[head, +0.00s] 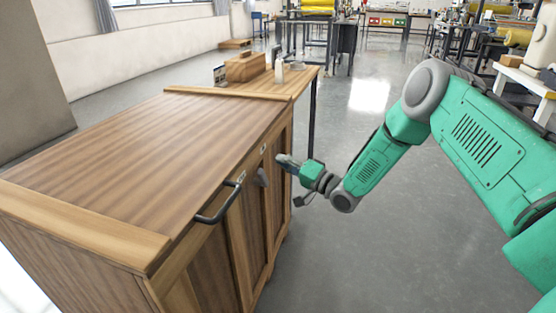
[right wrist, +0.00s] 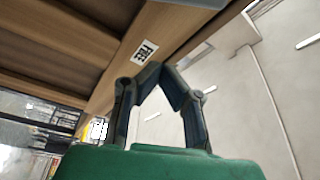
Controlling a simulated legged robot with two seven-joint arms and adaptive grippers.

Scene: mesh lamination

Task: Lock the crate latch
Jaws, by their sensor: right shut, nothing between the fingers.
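The wooden crate (head: 160,135) fills the left of the head view, with its lid down. A grey latch lever (head: 261,177) is on its right-hand side face, beyond a dark bar handle (head: 217,212). My right gripper (head: 282,160) is beside that face, near the latch and slightly farther back. In the right wrist view its fingertips (right wrist: 157,69) meet, shut and empty, close to a white label (right wrist: 145,52) that seems to read FREE. Whether the fingertips touch the crate cannot be told. My left gripper is out of view.
Small pale labels (head: 263,148) sit along the crate's upper edge. A wooden box (head: 245,66) and a small bottle (head: 279,72) stand on the surface behind the crate. The grey floor (head: 365,245) to the right is clear.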

